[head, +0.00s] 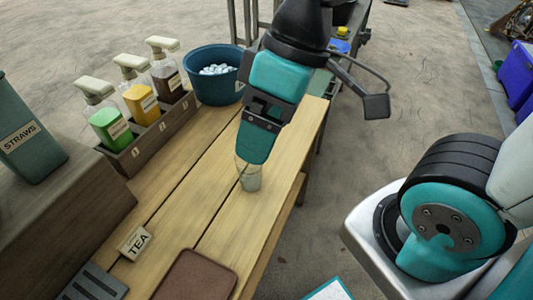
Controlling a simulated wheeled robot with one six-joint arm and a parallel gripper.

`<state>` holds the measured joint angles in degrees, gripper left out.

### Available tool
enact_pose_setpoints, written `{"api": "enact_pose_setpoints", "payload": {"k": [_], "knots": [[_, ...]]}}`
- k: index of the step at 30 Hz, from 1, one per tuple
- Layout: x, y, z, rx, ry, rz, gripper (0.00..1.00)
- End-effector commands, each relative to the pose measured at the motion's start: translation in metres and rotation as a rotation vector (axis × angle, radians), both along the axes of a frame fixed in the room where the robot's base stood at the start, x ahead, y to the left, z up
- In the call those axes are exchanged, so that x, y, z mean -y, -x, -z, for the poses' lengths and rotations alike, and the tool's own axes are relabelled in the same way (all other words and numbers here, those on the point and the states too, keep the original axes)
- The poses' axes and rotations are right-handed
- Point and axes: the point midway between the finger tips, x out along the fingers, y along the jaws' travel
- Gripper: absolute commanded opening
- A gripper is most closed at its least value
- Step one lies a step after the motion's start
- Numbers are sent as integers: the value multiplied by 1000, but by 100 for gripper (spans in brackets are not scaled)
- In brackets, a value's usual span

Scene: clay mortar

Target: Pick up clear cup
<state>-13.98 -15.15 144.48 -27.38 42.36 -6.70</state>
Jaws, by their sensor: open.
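The clear cup (250,181) stands upright on the wooden table (215,215), near the table's right edge. My gripper (257,150) points down at the cup from above, its fingers at or around the cup's top. The fingers hide part of the rim, and I cannot tell whether they touch it. The gripper is open and the cup rests on the table.
Pump bottles (141,101) stand in a wooden holder (150,145) at the left, beside a blue bucket (215,90) of ice. A STRAWS container (27,135), a TEA sign (134,242) and a brown mat (196,277) lie nearer. Table between is clear.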

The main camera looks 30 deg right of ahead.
Motion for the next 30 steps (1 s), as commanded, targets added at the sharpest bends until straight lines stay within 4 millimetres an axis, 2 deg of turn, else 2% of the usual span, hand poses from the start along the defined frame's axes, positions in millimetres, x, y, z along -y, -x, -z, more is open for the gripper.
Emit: {"api": "enact_pose_setpoints", "payload": {"k": [5, 9, 12, 15, 19, 23, 30], "knots": [[18, -63, 34, 86, 25, -296, 100], [47, -118, 66, 168, 35, -590, 100], [68, -149, 88, 218, 32, -773, 100], [84, -169, 104, 254, 26, -915, 100], [94, -182, 117, 281, 20, -1017, 100], [91, -183, 133, 287, 15, -1048, 100], [74, -178, 185, 285, 15, -1050, 100]]}}
